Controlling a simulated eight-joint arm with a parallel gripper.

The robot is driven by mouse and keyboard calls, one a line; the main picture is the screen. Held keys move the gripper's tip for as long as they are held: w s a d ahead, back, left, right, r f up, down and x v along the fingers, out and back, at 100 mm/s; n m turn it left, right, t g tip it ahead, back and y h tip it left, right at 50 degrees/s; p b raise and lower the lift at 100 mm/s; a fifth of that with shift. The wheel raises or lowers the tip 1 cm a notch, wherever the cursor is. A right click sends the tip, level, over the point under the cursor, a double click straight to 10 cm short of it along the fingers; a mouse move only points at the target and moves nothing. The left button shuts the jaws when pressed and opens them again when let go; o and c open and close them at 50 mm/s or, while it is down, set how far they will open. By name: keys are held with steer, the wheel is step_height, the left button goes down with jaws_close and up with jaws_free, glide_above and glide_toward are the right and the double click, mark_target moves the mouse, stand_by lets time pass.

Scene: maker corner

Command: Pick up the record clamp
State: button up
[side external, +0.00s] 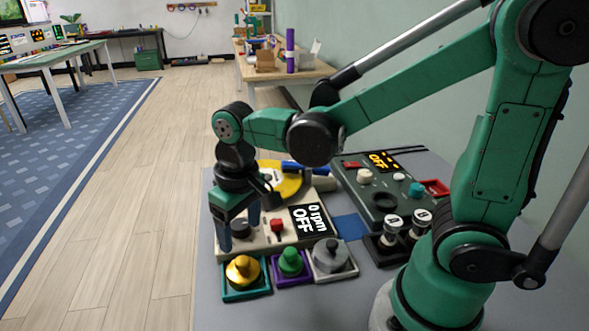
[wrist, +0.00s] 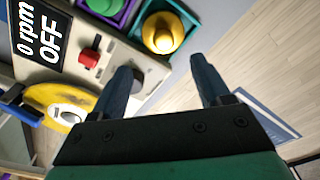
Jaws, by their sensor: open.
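Three knobbed pieces stand in small square trays at the front of a beige machine, and I cannot tell for sure which is the record clamp. They are a yellow one (side external: 243,270) in a teal tray, a green one (side external: 290,262) in a purple tray and a grey one (side external: 330,258) in a pale tray. The yellow piece (wrist: 163,32) and part of the green piece (wrist: 103,5) show in the wrist view. My gripper (side external: 240,222) is open and empty above the machine's left end, near a dark knob (side external: 240,230). Its fingers (wrist: 161,66) point down, behind the yellow piece.
The beige machine has a display (side external: 309,220) reading "0 rpm OFF", a red switch (side external: 277,226) and a yellow disc (side external: 290,183). A dark control box (side external: 385,182) reading "OFF" stands behind right. Floor (side external: 150,230) lies open left of the table.

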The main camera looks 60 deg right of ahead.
mark_target(242, 260)
steer(key=shift+a+f+g, duration=0.35)
steer(key=shift+f+g, duration=0.05)
steer(key=shift+f, duration=2.85)
jaws_close()
